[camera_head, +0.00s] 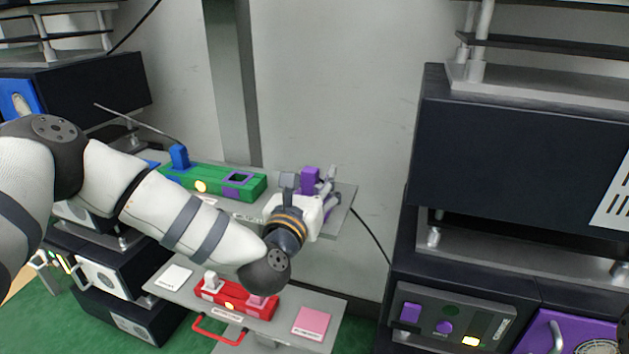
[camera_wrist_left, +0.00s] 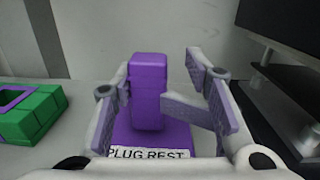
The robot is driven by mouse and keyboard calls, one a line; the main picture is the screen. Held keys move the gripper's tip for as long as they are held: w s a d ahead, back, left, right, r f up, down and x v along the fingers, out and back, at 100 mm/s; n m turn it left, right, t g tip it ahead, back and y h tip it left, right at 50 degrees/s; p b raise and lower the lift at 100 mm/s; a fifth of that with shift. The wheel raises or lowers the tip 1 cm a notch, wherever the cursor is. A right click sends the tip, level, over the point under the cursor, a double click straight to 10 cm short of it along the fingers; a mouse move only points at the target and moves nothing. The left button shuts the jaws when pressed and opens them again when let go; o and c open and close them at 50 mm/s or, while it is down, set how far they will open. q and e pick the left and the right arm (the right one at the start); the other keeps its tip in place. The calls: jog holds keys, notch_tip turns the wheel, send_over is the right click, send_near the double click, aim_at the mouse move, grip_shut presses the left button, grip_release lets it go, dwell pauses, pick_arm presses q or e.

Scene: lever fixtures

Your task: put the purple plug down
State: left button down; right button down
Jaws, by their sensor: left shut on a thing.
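The purple plug (camera_head: 310,175) is an upright block at the right end of the upper grey shelf. It also shows in the left wrist view (camera_wrist_left: 149,92), standing between the fingers of my left gripper (camera_head: 317,182). The gripper is shut on it. A purple pad (camera_wrist_left: 178,138) with a "PLUG REST" label lies right below the plug. The plug's lower end meets the pad in the picture; I cannot tell whether it bears on it. The green fixture (camera_head: 205,181) has a purple-rimmed socket (camera_head: 239,178). My right gripper is out of view.
The upper grey shelf (camera_head: 345,196) ends just right of the gripper. Below are a red fixture (camera_head: 236,298) and a pink pad (camera_head: 311,321). A dark cabinet (camera_head: 520,150) stands at the right.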

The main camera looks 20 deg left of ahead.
pick_arm(q)
jog(key=shift+f, duration=0.35)
jog(key=c, duration=0.7)
grip_release()
jog(key=shift+r, duration=0.1)
